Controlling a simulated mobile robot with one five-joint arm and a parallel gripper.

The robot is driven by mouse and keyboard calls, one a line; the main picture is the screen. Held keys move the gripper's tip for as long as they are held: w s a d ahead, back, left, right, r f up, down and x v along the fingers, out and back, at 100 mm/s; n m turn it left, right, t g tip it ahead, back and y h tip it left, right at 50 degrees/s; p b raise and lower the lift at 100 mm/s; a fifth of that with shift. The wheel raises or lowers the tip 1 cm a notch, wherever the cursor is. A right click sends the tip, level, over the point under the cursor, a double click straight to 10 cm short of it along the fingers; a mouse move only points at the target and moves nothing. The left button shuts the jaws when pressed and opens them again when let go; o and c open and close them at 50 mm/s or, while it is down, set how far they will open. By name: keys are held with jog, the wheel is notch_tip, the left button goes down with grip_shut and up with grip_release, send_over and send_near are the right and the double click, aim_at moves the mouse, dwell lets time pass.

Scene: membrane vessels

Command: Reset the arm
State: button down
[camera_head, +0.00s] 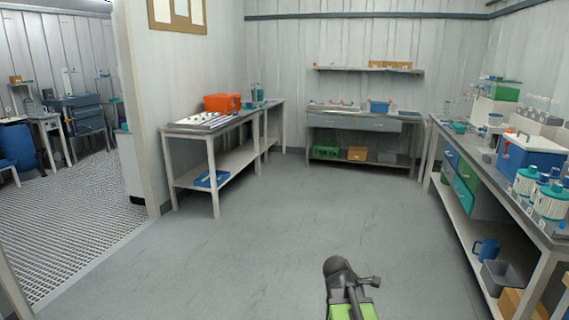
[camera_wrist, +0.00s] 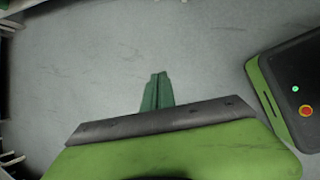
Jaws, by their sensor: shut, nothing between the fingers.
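My gripper (camera_wrist: 158,80) shows in the wrist view as a narrow dark green pair of fingers, pressed together and empty. Its tips point over bare grey floor. A wide green part of my arm with a dark grey edge fills the lower middle of that view. In the head view, my arm (camera_head: 342,280) shows only as a dark grey joint and a green link at the bottom, right of centre. The fingers cannot be made out there.
Grey floor (camera_head: 270,235) is open ahead. A long bench (camera_head: 540,234) with vessels stands at right, a white-framed table (camera_head: 214,160) at left, and a drawer bench (camera_head: 352,121) at the back. A doorway opens at far left. My green body with a red button shows in the wrist view.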

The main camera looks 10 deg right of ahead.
jog(key=s+a+f+m+y, duration=0.1)
jog(key=a+f+m+y, duration=0.15)
jog(key=a+m, duration=0.7)
jog(key=s+a+f+m+y, duration=0.15)
jog(key=a+m+y, duration=0.3)
jog(key=a, duration=0.95)
notch_tip(320, 180, up, 18)
jog(key=p, duration=1.7)
jog(key=shift+m+g+h+p, duration=0.3)
jog(key=shift+m+g+p, duration=0.1)
jog(key=shift+d, duration=0.1)
